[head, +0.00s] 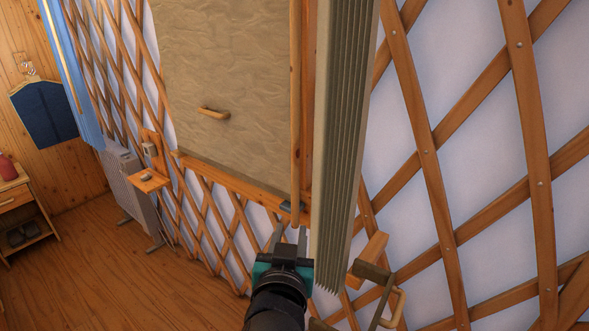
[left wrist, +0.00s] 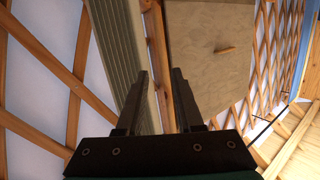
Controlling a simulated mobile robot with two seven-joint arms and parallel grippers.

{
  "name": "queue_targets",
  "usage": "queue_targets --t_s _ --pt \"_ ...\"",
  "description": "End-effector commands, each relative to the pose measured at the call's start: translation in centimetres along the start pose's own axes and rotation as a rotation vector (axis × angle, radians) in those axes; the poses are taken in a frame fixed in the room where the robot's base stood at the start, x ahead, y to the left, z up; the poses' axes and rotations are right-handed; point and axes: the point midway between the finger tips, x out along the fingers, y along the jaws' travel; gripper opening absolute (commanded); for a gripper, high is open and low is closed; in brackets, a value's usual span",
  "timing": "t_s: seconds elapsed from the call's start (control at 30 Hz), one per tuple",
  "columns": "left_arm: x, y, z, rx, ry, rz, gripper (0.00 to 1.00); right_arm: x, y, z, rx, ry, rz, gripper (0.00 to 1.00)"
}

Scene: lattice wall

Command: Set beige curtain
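A beige crinkled curtain panel (head: 225,80) hangs flat on the lattice wall, with a small wooden handle (head: 213,113) on it. The panel and handle also show in the left wrist view (left wrist: 207,60). A slim wooden pole (head: 295,120) stands upright along the panel's right side, with a small dark piece (head: 291,206) near its lower end. My left gripper (head: 290,236) is just below the pole's lower end. Its fingers are apart with nothing visibly held. In the left wrist view the open fingers (left wrist: 160,76) point up, with wood showing behind the gap.
A grey-green pleated stack (head: 340,150) hangs right of the pole, close to my gripper. A dark bracket with wooden handles (head: 385,290) is at its lower right. A radiator (head: 132,190) and small wooden shelf (head: 148,180) are left. The floor (head: 120,285) is clear.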

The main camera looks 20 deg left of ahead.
Motion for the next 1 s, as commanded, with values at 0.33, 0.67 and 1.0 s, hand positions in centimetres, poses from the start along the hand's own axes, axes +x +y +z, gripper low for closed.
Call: queue_targets --t_s 0.33,0.67,1.0 --pt "-0.2 -0.3 -7.7 -0.062 0.197 -0.033 0.36 -0.9 0.0 0.0 0.001 -0.001 0.0 0.32" --pt "5.0 -0.5 -8.7 -0.059 0.195 -0.033 0.36 -1.9 0.0 0.0 0.0 -0.004 0.0 0.32" --pt "10.3 -0.7 -9.7 -0.06 0.193 -0.033 0.36 -2.7 0.0 0.0 0.0 -0.004 0.0 0.32"
